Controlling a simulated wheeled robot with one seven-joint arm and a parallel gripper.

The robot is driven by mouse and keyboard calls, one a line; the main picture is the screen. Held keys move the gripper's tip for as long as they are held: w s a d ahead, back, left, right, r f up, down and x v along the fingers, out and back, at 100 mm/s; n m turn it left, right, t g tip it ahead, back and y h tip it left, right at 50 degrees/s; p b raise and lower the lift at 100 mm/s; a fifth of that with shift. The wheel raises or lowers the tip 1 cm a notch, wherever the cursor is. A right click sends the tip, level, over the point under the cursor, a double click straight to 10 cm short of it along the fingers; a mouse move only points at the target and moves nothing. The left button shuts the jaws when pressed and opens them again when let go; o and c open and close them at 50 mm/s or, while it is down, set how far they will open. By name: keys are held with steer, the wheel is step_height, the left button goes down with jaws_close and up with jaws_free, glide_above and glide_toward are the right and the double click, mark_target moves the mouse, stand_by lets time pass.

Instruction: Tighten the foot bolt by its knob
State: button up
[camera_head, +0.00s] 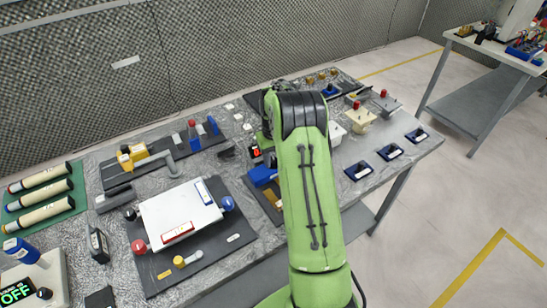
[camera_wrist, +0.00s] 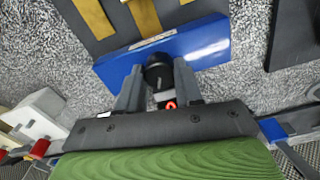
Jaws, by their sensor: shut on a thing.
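In the wrist view a round black knob (camera_wrist: 158,72) sits at the edge of a blue block (camera_wrist: 205,42). My gripper (camera_wrist: 160,84) has its two grey fingers closed on the knob, one on each side. The bolt's shaft is hidden behind the knob and fingers. In the head view the blue block (camera_head: 262,175) shows just left of my green arm, on a dark mat with a brown strip. My fingers and the knob cannot be made out there. A small red-lit mark (camera_wrist: 170,104) shows between the fingers in the wrist view.
A white box with red and blue knobs (camera_head: 180,214) stands on a dark mat at left. A yellow clamp-like part (camera_head: 132,156) and several tubes (camera_head: 40,195) are farther left. Blue trays (camera_head: 358,171) and beige blocks (camera_head: 360,117) lie right of my arm. A foam wall stands behind.

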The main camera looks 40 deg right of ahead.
steer(key=m, duration=0.4)
steer(key=shift+m, duration=0.3)
steer(key=m, duration=0.4)
steer(key=shift+m, duration=0.3)
steer(key=m, duration=0.4)
steer(key=shift+m+b, duration=0.3)
steer(key=m, duration=0.3)
steer(key=shift+m+b, duration=0.3)
steer(key=shift+b, duration=0.1)
steer(key=m+b, duration=0.2)
steer(key=m, duration=0.4)
steer(key=m+b, duration=0.2)
steer(key=m, duration=0.2)
steer(key=shift+m, duration=0.3)
steer(key=shift+m+b, duration=0.85)
steer(key=shift+m, duration=0.35)
steer(key=shift+r, duration=0.1)
